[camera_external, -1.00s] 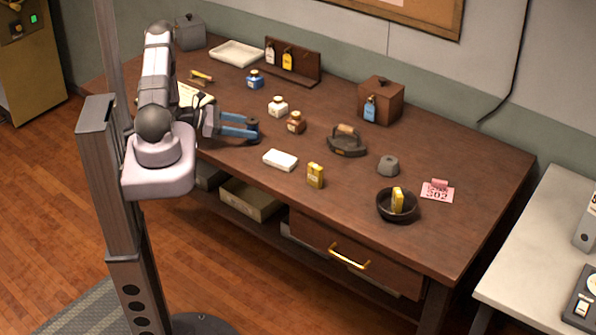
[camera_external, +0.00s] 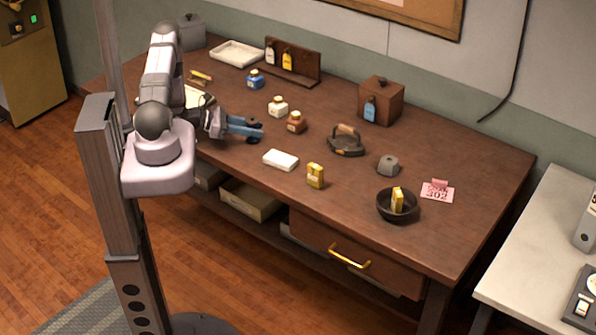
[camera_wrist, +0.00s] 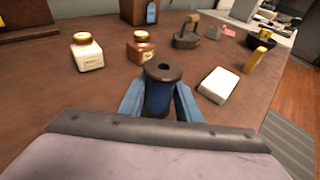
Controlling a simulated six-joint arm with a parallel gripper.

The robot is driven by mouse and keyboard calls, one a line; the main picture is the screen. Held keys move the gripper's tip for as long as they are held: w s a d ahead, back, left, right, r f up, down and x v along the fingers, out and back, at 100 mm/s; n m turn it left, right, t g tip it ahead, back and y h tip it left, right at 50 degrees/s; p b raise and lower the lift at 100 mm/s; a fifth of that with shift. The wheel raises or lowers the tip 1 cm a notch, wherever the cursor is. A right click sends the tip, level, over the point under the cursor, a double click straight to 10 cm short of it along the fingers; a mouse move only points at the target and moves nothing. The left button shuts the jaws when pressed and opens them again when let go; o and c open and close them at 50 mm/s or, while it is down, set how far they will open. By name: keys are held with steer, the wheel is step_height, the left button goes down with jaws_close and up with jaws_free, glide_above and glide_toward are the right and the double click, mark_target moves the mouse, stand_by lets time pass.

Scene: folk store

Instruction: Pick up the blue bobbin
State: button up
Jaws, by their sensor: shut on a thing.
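The blue bobbin (camera_wrist: 159,92) stands upright between my gripper's fingers in the wrist view, with a dark round top with a hole and a blue body. My gripper (camera_wrist: 160,106) is shut on it, one blue finger on each side. In the external view my gripper (camera_external: 250,129) is over the left part of the brown table, and only a dark bit of the bobbin (camera_external: 257,125) shows at the fingertips.
A white jar (camera_external: 278,106) and a brown jar (camera_external: 296,122) stand just beyond my gripper. A dark iron (camera_external: 346,142) and a black bowl (camera_external: 398,207) stand farther right.

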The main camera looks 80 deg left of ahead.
steer(key=shift+r, duration=0.2)
step_height(320, 180, up, 10)
steer(key=b, duration=0.1)
steer(key=shift+f+b, duration=0.2)
steer(key=shift+b, duration=0.15)
stand_by(0.3)
